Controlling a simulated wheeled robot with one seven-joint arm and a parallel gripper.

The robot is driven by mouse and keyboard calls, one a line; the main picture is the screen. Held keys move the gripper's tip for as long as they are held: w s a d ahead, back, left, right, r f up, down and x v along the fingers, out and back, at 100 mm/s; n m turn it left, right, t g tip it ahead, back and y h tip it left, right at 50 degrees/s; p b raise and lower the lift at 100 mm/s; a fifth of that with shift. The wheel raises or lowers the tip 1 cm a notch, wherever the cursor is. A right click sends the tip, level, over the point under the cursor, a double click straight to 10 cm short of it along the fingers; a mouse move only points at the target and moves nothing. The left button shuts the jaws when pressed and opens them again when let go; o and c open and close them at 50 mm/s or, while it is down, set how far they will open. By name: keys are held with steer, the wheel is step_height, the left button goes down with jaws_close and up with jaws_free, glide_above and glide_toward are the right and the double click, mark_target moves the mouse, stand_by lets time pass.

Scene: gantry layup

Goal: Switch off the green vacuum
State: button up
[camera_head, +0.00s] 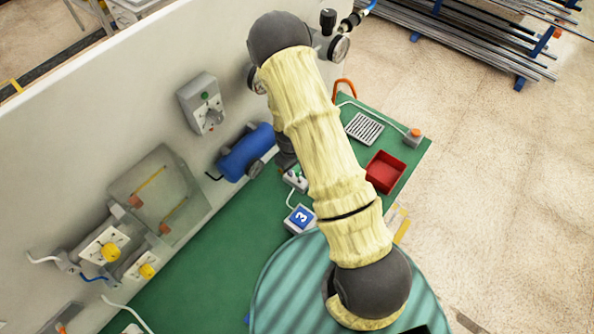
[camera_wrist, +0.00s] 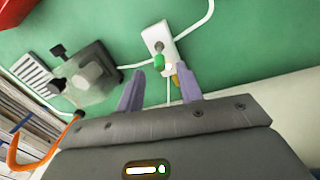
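White cables run from the box. Nothing is held, and I cannot tell whether the fingers touch the lever. No vacuum is clearly recognisable as green.
A clear-domed dark device (camera_wrist: 90,75) and an orange hook (camera_wrist: 40,150) show in the wrist view.

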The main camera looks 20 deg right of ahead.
mark_target(297, 172)
steer(key=shift+w+d+f+p, duration=0.15)
steer(key=shift+f+p, duration=0.2)
steer(key=shift+f, duration=0.85)
steer(key=shift+s+d+f+p, duration=0.1)
steer(key=shift+f+p, duration=0.25)
steer(key=shift+f, duration=0.8)
jaws_close()
